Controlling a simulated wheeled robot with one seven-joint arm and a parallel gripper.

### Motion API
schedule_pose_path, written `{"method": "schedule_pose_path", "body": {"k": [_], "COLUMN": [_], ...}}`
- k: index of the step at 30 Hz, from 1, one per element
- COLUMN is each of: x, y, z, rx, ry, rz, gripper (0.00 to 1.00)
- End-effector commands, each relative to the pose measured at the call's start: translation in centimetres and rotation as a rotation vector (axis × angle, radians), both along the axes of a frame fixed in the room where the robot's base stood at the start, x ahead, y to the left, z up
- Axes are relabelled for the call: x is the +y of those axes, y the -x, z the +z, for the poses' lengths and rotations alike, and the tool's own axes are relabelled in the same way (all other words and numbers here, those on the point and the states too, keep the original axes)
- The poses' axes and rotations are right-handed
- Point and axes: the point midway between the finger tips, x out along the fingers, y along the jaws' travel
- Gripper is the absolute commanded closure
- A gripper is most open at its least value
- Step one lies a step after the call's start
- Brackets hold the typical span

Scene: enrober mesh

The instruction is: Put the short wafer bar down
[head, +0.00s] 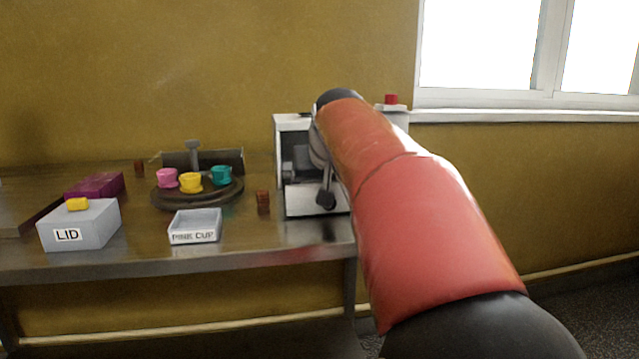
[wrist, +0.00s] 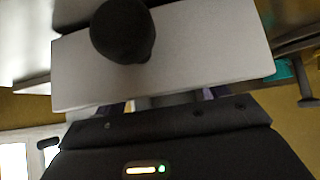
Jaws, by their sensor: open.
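Two small brown blocks that look like wafer bars stand on the table in the head view. One brown block (head: 263,202) is left of the white machine, and another brown block (head: 139,167) is farther back on the left. I cannot tell which, if either, is the short wafer bar. My gripper (wrist: 165,103) is open in the wrist view, its fingers partly hidden by its own body and close to a pale panel (wrist: 205,50) with a black knob (wrist: 122,30). I see no bar between the fingers. In the head view my arm hides the gripper.
The white machine (head: 298,201) has a red button (head: 391,99) at its right. A turntable (head: 170,200) holds pink, yellow and teal cups. A tray marked PINK CUP (head: 194,238) and a grey box marked LID (head: 66,235) stand in front. A purple block (head: 95,185) lies behind.

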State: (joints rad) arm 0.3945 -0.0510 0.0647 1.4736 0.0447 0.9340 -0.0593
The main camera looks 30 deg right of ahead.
Motion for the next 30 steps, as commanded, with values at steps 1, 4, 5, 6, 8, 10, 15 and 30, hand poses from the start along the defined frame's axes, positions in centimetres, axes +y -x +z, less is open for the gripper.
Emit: {"method": "schedule_pose_path", "body": {"k": [1, 4, 5, 6, 8, 10, 15, 30], "x": [0.0, 0.3, 0.4, 0.6, 0.8, 1.1, 1.8, 2.4], "y": [0.0, 0.9, 1.3, 1.9, 2.7, 3.9, 6.2, 8.2], "z": [0.5, 1.3, 1.7, 2.3, 3.3, 4.4, 6.8, 8.7], "rx": [-0.001, -0.002, -0.004, -0.005, -0.005, -0.005, -0.003, 0.0], "ry": [0.0, 0.001, 0.001, 0.001, 0.001, 0.002, 0.002, 0.0], "rz": [0.0, 0.0, 0.0, 0.0, 0.0, -0.001, 0.001, 0.0], "gripper": [0.27, 0.27, 0.27, 0.27, 0.27, 0.27, 0.27, 0.27]}}
